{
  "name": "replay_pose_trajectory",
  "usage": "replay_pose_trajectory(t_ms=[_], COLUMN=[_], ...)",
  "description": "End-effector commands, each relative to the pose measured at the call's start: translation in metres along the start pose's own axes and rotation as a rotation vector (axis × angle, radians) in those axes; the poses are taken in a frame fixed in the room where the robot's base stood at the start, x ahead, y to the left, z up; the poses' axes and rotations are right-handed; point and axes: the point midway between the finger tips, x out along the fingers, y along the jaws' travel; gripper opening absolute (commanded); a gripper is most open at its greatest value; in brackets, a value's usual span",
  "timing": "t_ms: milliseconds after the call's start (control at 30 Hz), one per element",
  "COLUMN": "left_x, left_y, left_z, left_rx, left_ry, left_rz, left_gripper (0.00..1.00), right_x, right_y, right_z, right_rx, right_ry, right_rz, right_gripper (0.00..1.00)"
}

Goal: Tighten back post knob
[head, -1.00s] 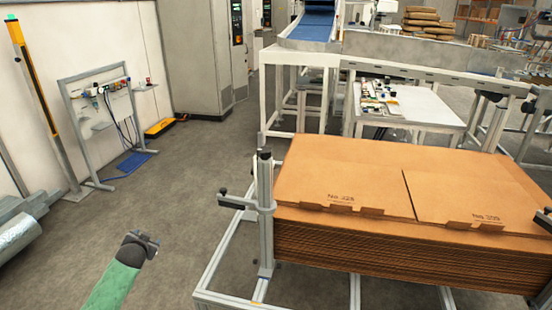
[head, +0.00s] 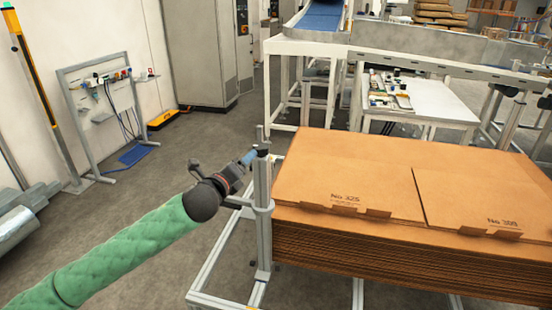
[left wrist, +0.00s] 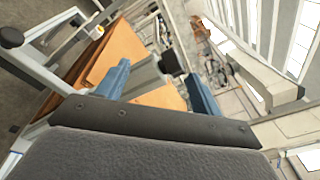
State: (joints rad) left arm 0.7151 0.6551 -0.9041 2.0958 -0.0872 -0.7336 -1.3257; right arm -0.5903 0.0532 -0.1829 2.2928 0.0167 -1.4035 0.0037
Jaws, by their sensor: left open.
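A grey metal post (head: 263,220) stands upright at the left corner of the cardboard stack in the head view. My left gripper (head: 251,156) is at the top of this post, with its blue fingers pointing right. In the left wrist view the left gripper (left wrist: 160,80) is open, with its two blue fingers apart. A dark knob (left wrist: 172,63) shows in the gap between the fingers, beyond them; I cannot tell if they touch it. Another black knob (left wrist: 12,37) is at the upper left of that view. My right gripper is not in view.
The flat cardboard stack (head: 350,180) fills the frame right of the post. A low metal frame (head: 213,270) runs along the floor. A white table (head: 425,103) and a conveyor (head: 320,22) stand behind.

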Motion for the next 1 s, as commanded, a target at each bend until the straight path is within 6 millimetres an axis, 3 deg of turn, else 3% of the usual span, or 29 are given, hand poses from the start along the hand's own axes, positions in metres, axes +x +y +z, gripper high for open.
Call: replay_pose_trajectory(t_ms=[133,433,733,1000], left_x=[-0.009,-0.008,0.000,0.035], left_y=[-0.017,-0.019,-0.020,-0.023], left_z=[-0.001,-0.001,0.000,0.001], left_rx=[0.276,0.724,0.821,0.818], left_ry=[-0.004,-0.017,-0.019,-0.020], left_rz=[-0.035,-0.043,-0.042,-0.042], left_gripper=[0.66,0.66,0.66,0.66], right_x=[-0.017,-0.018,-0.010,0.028], right_y=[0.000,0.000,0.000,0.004], right_z=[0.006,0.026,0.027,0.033], right_rx=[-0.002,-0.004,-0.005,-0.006], right_ry=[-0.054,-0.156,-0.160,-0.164], right_rz=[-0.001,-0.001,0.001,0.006], right_gripper=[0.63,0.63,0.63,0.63])
